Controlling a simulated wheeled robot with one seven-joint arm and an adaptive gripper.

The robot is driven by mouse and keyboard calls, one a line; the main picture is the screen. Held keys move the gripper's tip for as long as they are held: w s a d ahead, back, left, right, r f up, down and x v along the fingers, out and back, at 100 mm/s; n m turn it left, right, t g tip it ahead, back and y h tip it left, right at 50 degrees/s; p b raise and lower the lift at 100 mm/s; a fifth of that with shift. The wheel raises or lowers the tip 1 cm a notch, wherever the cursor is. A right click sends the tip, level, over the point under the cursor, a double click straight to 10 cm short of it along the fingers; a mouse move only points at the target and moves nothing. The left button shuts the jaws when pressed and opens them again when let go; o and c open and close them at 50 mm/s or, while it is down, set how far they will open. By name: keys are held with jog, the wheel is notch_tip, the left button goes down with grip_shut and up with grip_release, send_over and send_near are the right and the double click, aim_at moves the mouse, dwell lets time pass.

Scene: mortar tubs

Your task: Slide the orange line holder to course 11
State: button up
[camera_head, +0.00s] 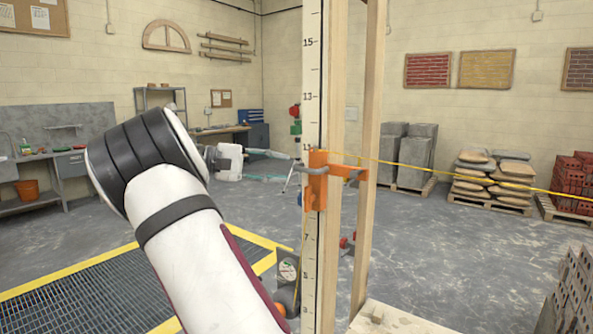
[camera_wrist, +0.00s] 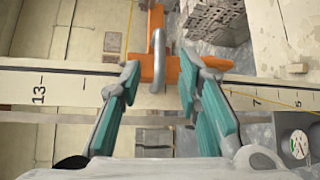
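The orange line holder (camera_head: 317,181) sits on the pale, numbered pole (camera_head: 312,70). Its top edge is just below the partly hidden 11 mark, and its body covers the stretch down towards 7. A grey bar handle (camera_wrist: 157,60) sticks out from the orange holder (camera_wrist: 173,70) in the wrist view. My gripper (camera_head: 287,167) is left of the pole in the head view. In the wrist view my gripper (camera_wrist: 162,75) is open, with its teal-padded fingers apart on either side of the handle. No contact with the handle shows.
A yellow line (camera_head: 460,172) runs from the holder to the right. A wooden post (camera_head: 368,150) stands right beside the pole. Block stacks (camera_head: 407,155), bags (camera_head: 492,180) and red bricks (camera_head: 573,180) stand further back. A yellow-edged floor grate (camera_head: 90,295) lies at lower left.

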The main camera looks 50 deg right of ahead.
jog(key=shift+v, duration=2.4)
